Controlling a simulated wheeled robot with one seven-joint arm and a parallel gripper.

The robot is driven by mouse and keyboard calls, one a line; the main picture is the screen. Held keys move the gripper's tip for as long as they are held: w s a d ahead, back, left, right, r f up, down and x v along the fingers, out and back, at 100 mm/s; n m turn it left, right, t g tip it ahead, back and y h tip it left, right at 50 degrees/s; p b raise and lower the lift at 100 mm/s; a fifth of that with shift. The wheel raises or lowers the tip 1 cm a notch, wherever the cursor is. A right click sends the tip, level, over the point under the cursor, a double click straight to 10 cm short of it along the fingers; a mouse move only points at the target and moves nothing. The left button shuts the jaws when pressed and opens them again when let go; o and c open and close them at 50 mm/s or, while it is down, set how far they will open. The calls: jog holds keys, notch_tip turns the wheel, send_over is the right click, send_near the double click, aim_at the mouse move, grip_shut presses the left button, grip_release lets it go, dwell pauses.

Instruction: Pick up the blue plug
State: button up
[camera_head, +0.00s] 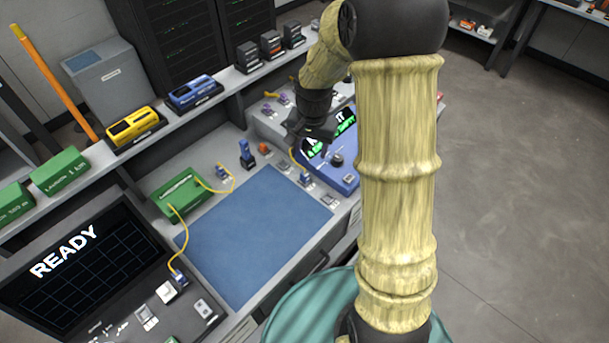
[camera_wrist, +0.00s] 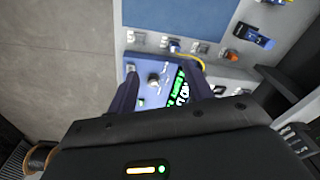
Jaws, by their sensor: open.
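Several small blue plugs sit at ends of yellow cables; I cannot tell which one the task means. One plug (camera_head: 305,180) is in front of the blue splicer-like device (camera_head: 345,181), and it shows in the wrist view (camera_wrist: 175,45) near the top centre. Another plug (camera_head: 222,172) is by the green box (camera_head: 178,194), and a third plug (camera_head: 181,279) is by the READY screen. My gripper (camera_head: 312,132) is above the blue device with its lit screen. In the wrist view my gripper (camera_wrist: 162,88) has its fingers apart with nothing between them.
A flat blue mat (camera_head: 250,235) lies clear on the bench. An upright dark-blue item (camera_head: 246,154) stands behind it, beside a small orange item (camera_head: 264,149). A shelf with yellow (camera_head: 134,127) and blue (camera_head: 194,92) devices runs along the back.

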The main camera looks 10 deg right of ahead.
jog(key=w+f+m+g+p, duration=0.1)
jog(key=w+f+m, duration=0.3)
jog(key=w, duration=0.4)
jog(key=shift+d+f+m, duration=0.25)
jog(key=shift+m, duration=0.05)
jog(key=p, duration=0.3)
send_near(304, 173)
jog(key=f, duration=0.5)
jog(key=shift+d+f, duration=0.1)
jog(key=shift+d, duration=0.25)
jog(key=shift+f+p, duration=0.1)
jog(key=shift+p, duration=0.25)
jog(key=shift+s+a+f+p, duration=0.15)
jog(key=shift+f+p, duration=1.05)
jog(key=shift+f, duration=1.3)
jog(key=c, duration=1.1)
